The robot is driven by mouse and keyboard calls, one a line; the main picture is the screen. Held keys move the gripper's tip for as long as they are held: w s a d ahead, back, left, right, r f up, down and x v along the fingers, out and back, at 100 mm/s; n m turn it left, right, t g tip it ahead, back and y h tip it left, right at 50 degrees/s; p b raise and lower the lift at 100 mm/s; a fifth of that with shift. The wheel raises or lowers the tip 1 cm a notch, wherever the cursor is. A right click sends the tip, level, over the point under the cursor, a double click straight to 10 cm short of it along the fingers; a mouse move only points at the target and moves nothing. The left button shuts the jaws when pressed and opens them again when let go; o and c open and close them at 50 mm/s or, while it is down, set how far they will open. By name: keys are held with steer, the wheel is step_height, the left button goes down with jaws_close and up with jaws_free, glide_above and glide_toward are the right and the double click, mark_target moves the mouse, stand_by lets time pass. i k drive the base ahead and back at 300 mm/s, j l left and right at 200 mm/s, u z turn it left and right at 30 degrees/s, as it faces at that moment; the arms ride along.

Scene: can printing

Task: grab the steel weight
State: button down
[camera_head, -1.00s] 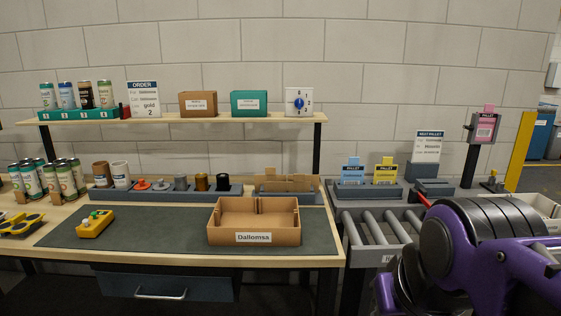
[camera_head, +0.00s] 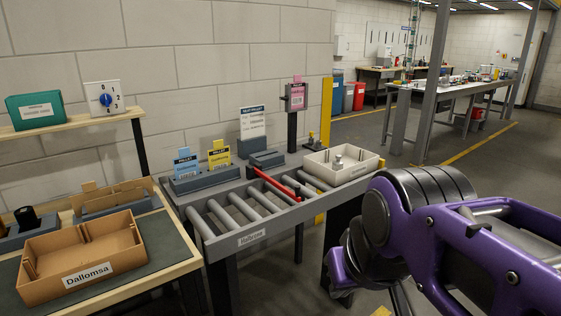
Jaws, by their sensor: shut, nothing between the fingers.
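A small silver-grey piece with a narrower top (camera_head: 338,162), which looks like the steel weight, stands upright in a cream tray (camera_head: 362,177) at the right end of the roller table. The tray's front wall hides part of its base. My purple and black arm fills the lower right, in front of the table and apart from the tray. I cannot make out my gripper's fingers.
The roller table (camera_head: 233,212) carries a red bar (camera_head: 275,184), blue and yellow pallet cards (camera_head: 219,154) and a grey stand. A cardboard box (camera_head: 82,262) sits on the left bench. Open floor lies behind the tray on the right.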

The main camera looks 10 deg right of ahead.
mark_target(338, 164)
steer(key=z, duration=0.5)
steer(key=i+l+u, duration=0.35)
steer(key=i+l, duration=0.3)
steer(key=i+l+u, duration=0.4)
steer(key=i+l, duration=0.4)
steer(key=l, duration=0.1)
